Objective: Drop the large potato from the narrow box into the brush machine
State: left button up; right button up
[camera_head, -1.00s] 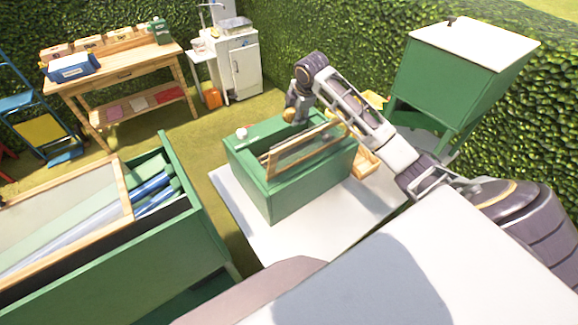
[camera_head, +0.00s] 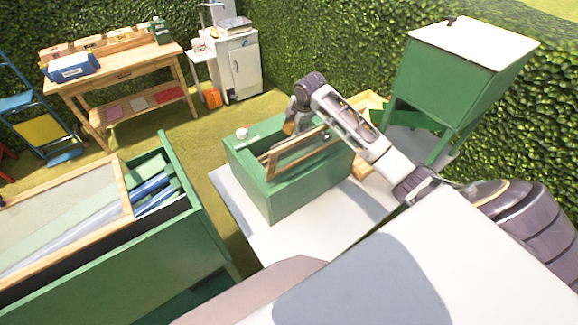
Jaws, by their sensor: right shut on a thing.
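The green brush machine (camera_head: 300,198) stands on a white table, with a wood-framed lid (camera_head: 285,165) tilted up over its opening and a red-and-white knob (camera_head: 241,132) on its top. My right gripper (camera_head: 290,128) reaches over the machine's far side, behind the raised lid, low at the opening. It is shut on the large potato, of which only a small tan patch shows at the fingers. A narrow wooden box (camera_head: 361,170) stands right of the machine, largely hidden by my right arm; its contents cannot be seen. My left gripper is out of view.
The white table (camera_head: 245,215) is bare in front of the machine. A green bin with a white lid (camera_head: 450,75) stands at the right by the hedge. A green bed with a framed cover (camera_head: 120,260) stands at left. A wooden workbench (camera_head: 120,75) is farther back.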

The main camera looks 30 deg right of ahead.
jog(key=o, duration=1.3)
jog(key=shift+c, duration=0.2)
jog(key=v, duration=1.2)
jog(key=shift+w, duration=0.1)
